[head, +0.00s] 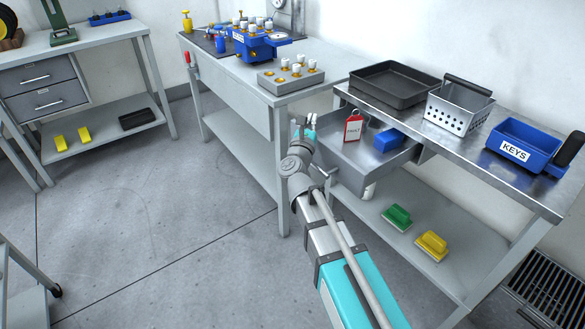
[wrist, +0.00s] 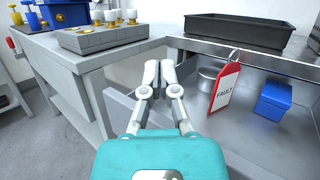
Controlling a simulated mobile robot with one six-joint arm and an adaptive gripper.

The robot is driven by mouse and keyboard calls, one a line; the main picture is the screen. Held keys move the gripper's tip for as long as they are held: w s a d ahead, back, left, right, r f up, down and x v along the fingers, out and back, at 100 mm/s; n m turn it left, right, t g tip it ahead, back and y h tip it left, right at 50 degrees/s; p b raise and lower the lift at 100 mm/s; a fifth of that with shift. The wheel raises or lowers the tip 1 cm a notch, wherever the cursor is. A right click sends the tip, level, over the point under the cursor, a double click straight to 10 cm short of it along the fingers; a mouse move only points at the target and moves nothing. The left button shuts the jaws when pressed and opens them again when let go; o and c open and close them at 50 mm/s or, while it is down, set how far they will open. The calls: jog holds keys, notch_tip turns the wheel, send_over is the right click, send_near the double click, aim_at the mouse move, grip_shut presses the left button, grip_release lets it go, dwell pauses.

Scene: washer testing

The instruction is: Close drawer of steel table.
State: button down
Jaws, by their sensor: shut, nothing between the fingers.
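The steel table (head: 459,131) stands at the right in the head view. Its drawer (head: 345,158) is pulled out toward me, and holds a red and white FAULT tag (head: 353,128) and a blue box (head: 389,140). In the wrist view the tag (wrist: 225,86) and the blue box (wrist: 273,101) show inside, with a round metal tin (wrist: 209,80) behind the tag. My gripper (wrist: 158,68) is shut and empty, at the left side of the open drawer. I cannot tell whether it touches the drawer. In the head view my arm hides part of the drawer's front left corner.
A black tray (head: 393,84), a perforated steel basket (head: 459,106) and a blue KEYS bin (head: 524,147) stand on the steel table. A grey bench (head: 262,80) stands close to my gripper on the left. Green (head: 397,217) and yellow (head: 432,245) brushes lie on the lower shelf.

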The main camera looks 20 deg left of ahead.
jog(key=s+a+f+m+g+h+b, duration=0.2)
jog(key=s+a+f+m+h+b, duration=0.2)
jog(key=s, duration=0.5)
jog(key=s+a+f+m+g+h+b, duration=0.2)
jog(key=s+a+f+m+h+b, duration=0.2)
jog(key=s+a+f+h+b, duration=0.3)
notch_tip(320, 180, down, 2)
jog(key=shift+s+a+g+h, duration=0.45)
jog(key=shift+s+h, duration=0.35)
jog(key=shift+s, duration=0.2)
jog(key=shift+w, duration=0.1)
jog(key=p+x, duration=0.2)
jog(key=x, duration=1.1)
jog(key=shift+w+d+r+p, duration=0.15)
jog(key=shift+w+d+p, duration=0.1)
jog(key=shift+w+p, duration=0.1)
